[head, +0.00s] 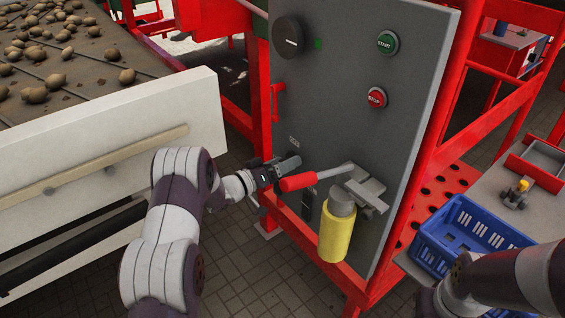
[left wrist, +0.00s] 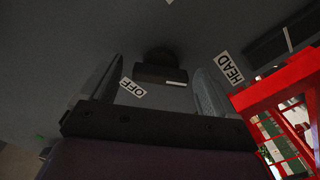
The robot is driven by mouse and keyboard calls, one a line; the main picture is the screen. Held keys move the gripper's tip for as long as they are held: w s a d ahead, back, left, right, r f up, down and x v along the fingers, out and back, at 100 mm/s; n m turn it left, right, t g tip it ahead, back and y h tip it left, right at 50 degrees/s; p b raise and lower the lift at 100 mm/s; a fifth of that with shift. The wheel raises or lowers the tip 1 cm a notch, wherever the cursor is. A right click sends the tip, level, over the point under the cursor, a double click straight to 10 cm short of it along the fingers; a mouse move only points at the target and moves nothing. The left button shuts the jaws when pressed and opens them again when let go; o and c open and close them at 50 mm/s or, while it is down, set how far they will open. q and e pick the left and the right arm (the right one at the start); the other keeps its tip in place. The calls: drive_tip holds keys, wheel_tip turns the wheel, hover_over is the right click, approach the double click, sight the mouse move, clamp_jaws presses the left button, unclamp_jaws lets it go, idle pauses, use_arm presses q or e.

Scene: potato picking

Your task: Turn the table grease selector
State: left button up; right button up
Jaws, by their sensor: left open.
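The grease selector is a dark knob (left wrist: 160,72) on the grey panel in the left wrist view, with a white mark on its bar. A label OFF (left wrist: 132,87) is beside it at lower left, and a label HEAD (left wrist: 230,67) is at right. My left gripper (head: 286,165) is at the lower left of the grey panel (head: 345,110) and hides the knob in the head view. In the left wrist view the fingers of my left gripper (left wrist: 158,80) are apart, one on each side of the knob. I cannot tell whether they touch it. My right gripper is out of view.
A red-handled lever (head: 298,182) and a yellow cylinder (head: 337,236) stick out from the panel close to the left gripper. A black dial (head: 288,37), a START button (head: 387,42) and a STOP button (head: 376,97) sit higher. A blue crate (head: 465,235) is at right.

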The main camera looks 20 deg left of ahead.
use_arm(q)
drive_tip(key=c, duration=1.1)
drive_tip(key=shift+o, duration=0.2)
drive_tip(key=shift+f+m+b, duration=0.1)
drive_tip(key=shift+m+b, duration=11.55)
drive_tip(key=shift+m, duration=0.75)
